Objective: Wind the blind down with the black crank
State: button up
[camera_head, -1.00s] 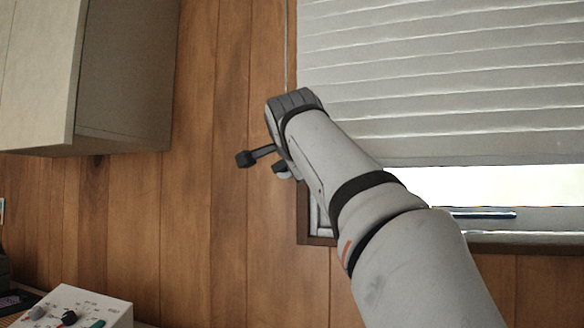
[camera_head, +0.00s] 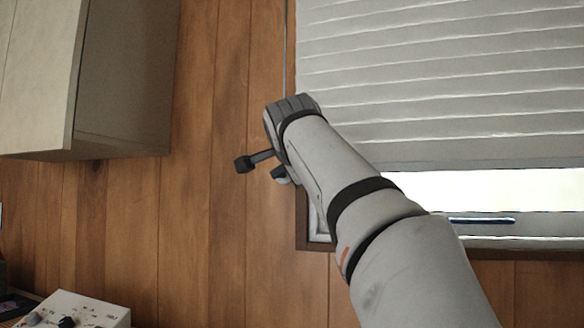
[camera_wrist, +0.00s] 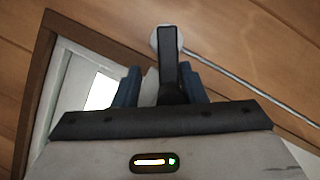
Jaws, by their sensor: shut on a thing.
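The pale slatted blind (camera_head: 430,90) covers most of the window in the head view. Its bottom edge hangs above a bright strip of bare glass (camera_head: 470,189). The black crank (camera_wrist: 168,75) shows in the wrist view, running from between my fingers to a round whitish hub on the wood wall. My gripper (camera_wrist: 160,66) is shut on the crank, with a dark blue finger on either side. In the head view my wrist hides most of the crank and the fingers. A thin cord (camera_head: 285,50) runs down the wall to behind my wrist.
A pale wall cabinet (camera_head: 120,80) hangs at the upper left. A white box with knobs (camera_head: 85,312) stands at the lower left. The wood wall between is clear.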

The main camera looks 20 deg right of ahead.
jog(key=shift+s+d+r, duration=0.1)
jog(key=shift+d, duration=0.05)
jog(key=o, duration=0.5)
jog(key=shift+o, duration=0.6)
jog(key=shift+d, duration=0.2)
jog(key=shift+a, duration=0.15)
jog(key=shift+s, duration=0.1)
jog(key=shift+s+a+r, duration=0.1)
jog(key=shift+s+a, duration=0.05)
jog(key=shift+s, duration=0.2)
jog(key=p+v, duration=0.1)
jog(key=v, duration=0.6)
